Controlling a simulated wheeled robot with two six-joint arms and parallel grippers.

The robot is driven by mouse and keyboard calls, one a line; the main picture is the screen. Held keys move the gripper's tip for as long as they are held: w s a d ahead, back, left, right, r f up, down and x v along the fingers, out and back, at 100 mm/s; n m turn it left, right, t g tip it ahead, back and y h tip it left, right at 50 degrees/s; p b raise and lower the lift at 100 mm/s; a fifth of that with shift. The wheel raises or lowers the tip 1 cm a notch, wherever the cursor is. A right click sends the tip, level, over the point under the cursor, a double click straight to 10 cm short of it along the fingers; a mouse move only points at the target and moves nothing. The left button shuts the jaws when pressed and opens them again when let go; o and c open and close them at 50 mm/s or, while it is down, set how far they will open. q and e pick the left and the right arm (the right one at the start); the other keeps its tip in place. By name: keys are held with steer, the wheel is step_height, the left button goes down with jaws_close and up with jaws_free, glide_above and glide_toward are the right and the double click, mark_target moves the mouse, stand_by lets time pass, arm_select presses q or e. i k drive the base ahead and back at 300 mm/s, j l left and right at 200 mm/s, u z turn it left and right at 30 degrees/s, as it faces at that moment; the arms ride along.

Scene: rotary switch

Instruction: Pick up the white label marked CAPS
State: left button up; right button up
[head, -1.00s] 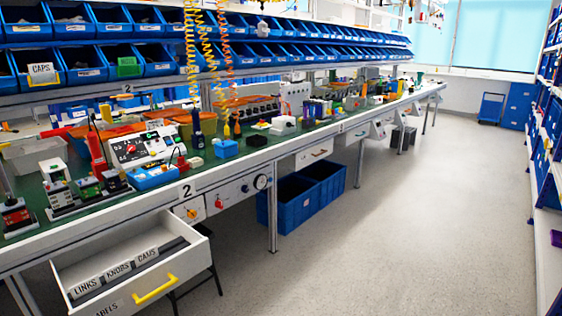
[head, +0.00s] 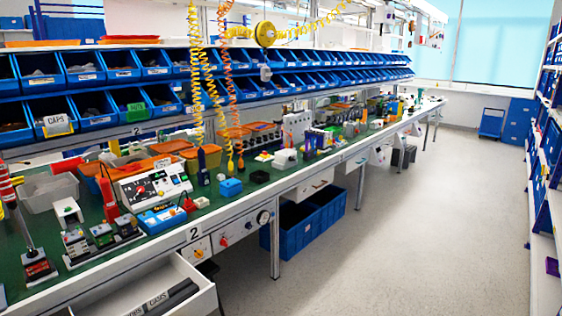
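A second white CAPS sign (head: 57,123), edged in yellow, is on the front of a blue bin in the lower bin row. Neither of my grippers is in view.
The green-topped bench (head: 215,213) above the drawer holds a white switch panel (head: 155,187), a blue box (head: 163,218) and several small devices. Blue crates (head: 300,225) stand under the bench. The grey floor (head: 400,250) to the right is clear.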

mark_target(55, 125)
steer(key=u, duration=1.3)
steer(key=i+l, duration=0.3)
steer(key=l, duration=0.15)
steer(key=i+l, duration=0.3)
steer(key=l, duration=0.15)
steer(key=i+l+u, duration=0.1)
steer(key=i+l, duration=0.45)
steer(key=l, duration=0.35)
